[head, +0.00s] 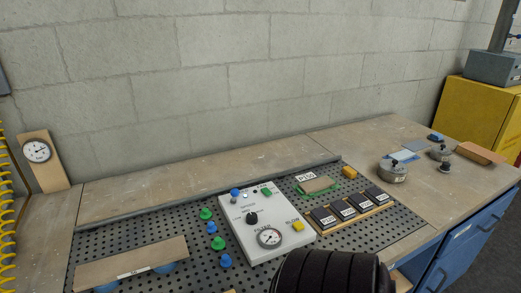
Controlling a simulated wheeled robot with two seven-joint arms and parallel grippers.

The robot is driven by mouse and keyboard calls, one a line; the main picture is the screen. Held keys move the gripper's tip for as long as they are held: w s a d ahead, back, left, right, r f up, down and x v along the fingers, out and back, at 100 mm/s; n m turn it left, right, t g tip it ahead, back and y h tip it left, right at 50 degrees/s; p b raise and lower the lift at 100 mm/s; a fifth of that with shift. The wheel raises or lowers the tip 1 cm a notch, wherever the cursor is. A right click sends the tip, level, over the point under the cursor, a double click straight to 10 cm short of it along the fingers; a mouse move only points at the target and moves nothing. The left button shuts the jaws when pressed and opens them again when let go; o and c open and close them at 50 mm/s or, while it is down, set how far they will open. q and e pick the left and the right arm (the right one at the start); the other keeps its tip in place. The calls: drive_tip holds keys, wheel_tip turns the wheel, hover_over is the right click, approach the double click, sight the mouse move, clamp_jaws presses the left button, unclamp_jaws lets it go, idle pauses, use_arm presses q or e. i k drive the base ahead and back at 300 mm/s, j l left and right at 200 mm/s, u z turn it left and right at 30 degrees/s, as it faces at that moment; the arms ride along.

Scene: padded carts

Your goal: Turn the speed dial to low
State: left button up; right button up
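A white control box (239,239) sits on the dark perforated board, left of the picture's middle bottom. A black round knob (252,218) is on its upper middle, with small print around it. I take this knob to be the speed dial. Its pointer direction is too small to read. Below the knob is a round gauge (269,237) with a white face. No gripper shows in the head view, and nothing is seen touching the knob. A black ribbed padded part, likely my own arm, covers the bottom just right of the box.
Blue and green knobs (218,243) stand left of the box. A wooden rack (355,217) with several dark blocks stands right. A wooden bar (130,264) lies left. Round metal pots (393,172) sit further right. A block wall rises behind; bare bench lies between.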

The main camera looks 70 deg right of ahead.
sight(252, 218)
drive_tip(key=z, duration=2.15)
drive_tip(key=k+l+u, duration=0.15)
